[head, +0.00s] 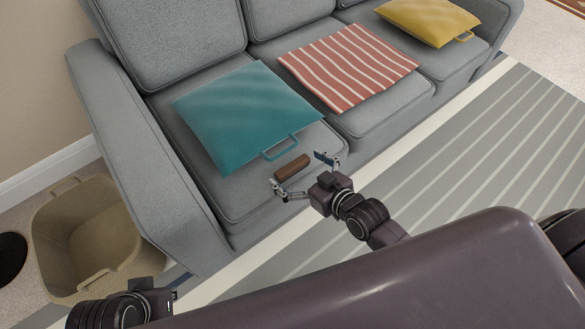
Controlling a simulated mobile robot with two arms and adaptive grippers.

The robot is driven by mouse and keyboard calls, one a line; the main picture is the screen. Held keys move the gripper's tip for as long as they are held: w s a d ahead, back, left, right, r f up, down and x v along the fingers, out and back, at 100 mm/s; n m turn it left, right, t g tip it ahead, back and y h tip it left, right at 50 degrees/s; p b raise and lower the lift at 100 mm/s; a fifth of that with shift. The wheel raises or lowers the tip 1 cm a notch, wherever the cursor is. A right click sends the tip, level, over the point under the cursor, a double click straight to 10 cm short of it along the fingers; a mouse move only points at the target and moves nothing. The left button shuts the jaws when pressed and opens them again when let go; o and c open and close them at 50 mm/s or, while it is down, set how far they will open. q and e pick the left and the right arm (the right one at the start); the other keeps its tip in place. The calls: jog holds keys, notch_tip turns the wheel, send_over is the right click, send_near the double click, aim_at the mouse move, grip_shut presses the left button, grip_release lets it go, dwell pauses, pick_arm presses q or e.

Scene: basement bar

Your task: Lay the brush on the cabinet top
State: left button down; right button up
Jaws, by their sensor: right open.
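The brush (292,168) appears as a short brown bar at the front of the left sofa seat, just below the teal cushion's handle. My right gripper (300,171) is open, with its two fingers spread to either side of the brush. I cannot tell whether the fingers touch it. Only part of my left gripper (158,297) shows at the bottom left, low beside the basket, and its fingers cannot be made out. No cabinet top is in view.
The grey sofa (170,170) holds a teal cushion (240,110), a red-striped cloth (347,65) and a yellow cushion (428,20). A beige basket (55,235) stands left of the sofa arm. The striped rug (480,150) is clear at right.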

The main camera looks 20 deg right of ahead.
jog(key=c, duration=1.4)
jog(key=shift+o, duration=0.2)
